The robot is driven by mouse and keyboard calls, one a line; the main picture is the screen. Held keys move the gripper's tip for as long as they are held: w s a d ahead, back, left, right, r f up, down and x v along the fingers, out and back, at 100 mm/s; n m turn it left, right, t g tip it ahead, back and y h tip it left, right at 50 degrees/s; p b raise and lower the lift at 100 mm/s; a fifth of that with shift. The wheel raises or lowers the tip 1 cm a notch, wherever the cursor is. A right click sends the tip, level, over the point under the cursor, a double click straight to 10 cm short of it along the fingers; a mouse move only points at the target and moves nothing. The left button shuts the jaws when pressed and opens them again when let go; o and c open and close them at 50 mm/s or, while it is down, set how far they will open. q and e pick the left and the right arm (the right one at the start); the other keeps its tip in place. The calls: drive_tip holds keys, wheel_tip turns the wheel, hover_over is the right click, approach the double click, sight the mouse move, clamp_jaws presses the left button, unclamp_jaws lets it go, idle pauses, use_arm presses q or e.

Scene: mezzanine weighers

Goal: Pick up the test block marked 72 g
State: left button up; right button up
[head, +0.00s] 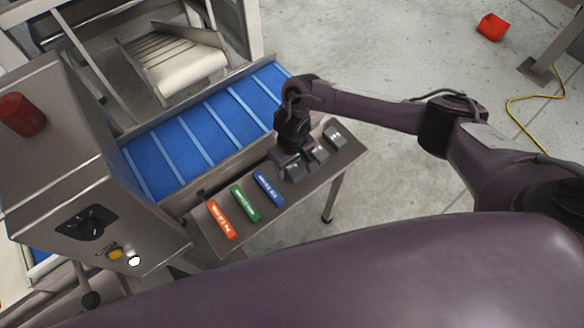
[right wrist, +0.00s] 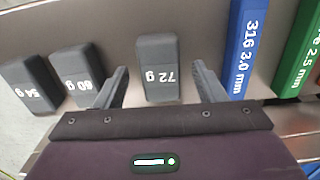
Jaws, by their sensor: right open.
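The test block marked 72 g (right wrist: 157,62) is a dark grey block with white lettering, in the middle of the right wrist view. It lies on a metal shelf and also shows in the head view (head: 294,172), partly covered by my gripper. My right gripper (head: 289,154) is over this block. Its two fingers are open, one on each side of the block in the right wrist view (right wrist: 160,68), with gaps between. I cannot tell how far the fingertips are above the shelf. My left gripper is not in view.
Blocks marked 60 g (right wrist: 78,75) and 54 g (right wrist: 28,84) lie left of it in the wrist view. Blue (head: 268,187), green (head: 245,203) and orange (head: 223,219) bars lie on the same shelf (head: 208,232). A blue conveyor belt (head: 197,132) runs behind.

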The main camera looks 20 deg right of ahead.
drive_tip(key=c, duration=1.1)
drive_tip(key=shift+r, duration=0.1)
